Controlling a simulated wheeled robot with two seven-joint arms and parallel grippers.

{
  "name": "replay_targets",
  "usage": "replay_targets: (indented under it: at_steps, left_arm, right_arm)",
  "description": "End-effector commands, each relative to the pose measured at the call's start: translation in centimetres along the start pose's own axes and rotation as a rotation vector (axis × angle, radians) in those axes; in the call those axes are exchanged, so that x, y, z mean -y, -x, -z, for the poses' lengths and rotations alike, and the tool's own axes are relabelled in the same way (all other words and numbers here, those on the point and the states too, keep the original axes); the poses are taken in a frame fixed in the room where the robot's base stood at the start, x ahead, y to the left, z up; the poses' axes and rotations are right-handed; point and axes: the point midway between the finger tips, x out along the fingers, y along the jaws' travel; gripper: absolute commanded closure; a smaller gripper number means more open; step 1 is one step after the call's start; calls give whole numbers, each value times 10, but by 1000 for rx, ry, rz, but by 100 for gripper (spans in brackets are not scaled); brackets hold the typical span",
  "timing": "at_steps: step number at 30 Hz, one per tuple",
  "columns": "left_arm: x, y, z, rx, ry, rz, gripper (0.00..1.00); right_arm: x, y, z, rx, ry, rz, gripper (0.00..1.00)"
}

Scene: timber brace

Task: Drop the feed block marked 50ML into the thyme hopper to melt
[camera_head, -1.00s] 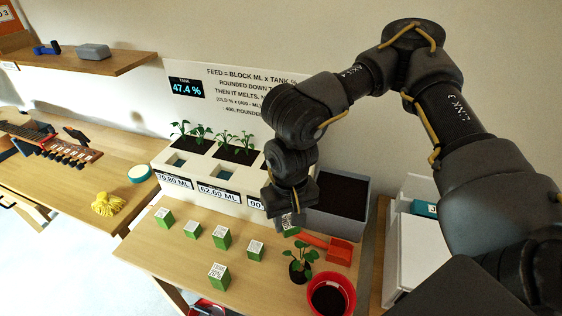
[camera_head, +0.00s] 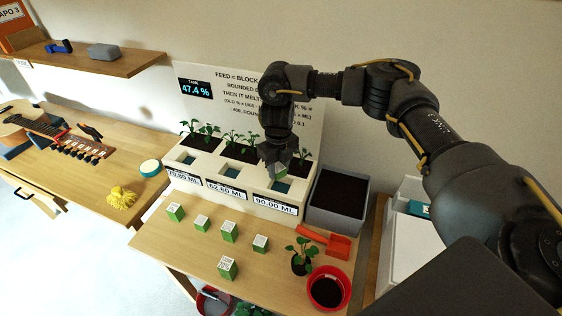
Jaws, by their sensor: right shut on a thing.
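My right gripper (camera_head: 278,168) is shut on a small green feed block with a pale top, mostly hidden by the fingers. It is above the right-hand hopper opening (camera_head: 281,187) of the white planter unit (camera_head: 235,203), over the label 90.00 ML. The other two labels read about 70.80 ML and 62.60 ML. Which hopper is thyme cannot be told. Several green feed blocks stand on the table, one at the front (camera_head: 227,268) and one at the right (camera_head: 260,243); their markings are too small to read. My left gripper is not in view.
A grey soil bin (camera_head: 338,196) stands right of the planter unit. A red scoop (camera_head: 338,244), a potted seedling (camera_head: 301,259) and a red pot (camera_head: 329,289) are at the table's right. A tank display (camera_head: 196,88) reads 47.4 %.

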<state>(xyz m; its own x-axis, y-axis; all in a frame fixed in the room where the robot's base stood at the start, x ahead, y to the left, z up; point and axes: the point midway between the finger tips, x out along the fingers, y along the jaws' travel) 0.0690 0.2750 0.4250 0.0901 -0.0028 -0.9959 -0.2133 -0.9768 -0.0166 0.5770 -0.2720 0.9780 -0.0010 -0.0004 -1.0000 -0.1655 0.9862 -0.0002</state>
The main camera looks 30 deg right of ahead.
Motion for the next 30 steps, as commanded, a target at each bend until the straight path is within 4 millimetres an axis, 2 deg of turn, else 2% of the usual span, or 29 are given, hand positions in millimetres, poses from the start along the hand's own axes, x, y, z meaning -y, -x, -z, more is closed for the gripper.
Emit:
replay_targets:
  at_steps: [3,6,16,23,30]
  left_arm:
    - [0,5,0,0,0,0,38]
    - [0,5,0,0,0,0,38]
    - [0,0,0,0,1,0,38]
    - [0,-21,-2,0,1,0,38]
    - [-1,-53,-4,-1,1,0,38]
  right_arm:
    - [8,-2,-2,-1,-144,0,87]
    - [11,-3,-3,0,-205,0,87]
    - [12,-9,-3,0,-227,0,87]
    - [12,-30,-3,0,-225,0,87]
    - [12,-63,-3,0,-224,0,87]
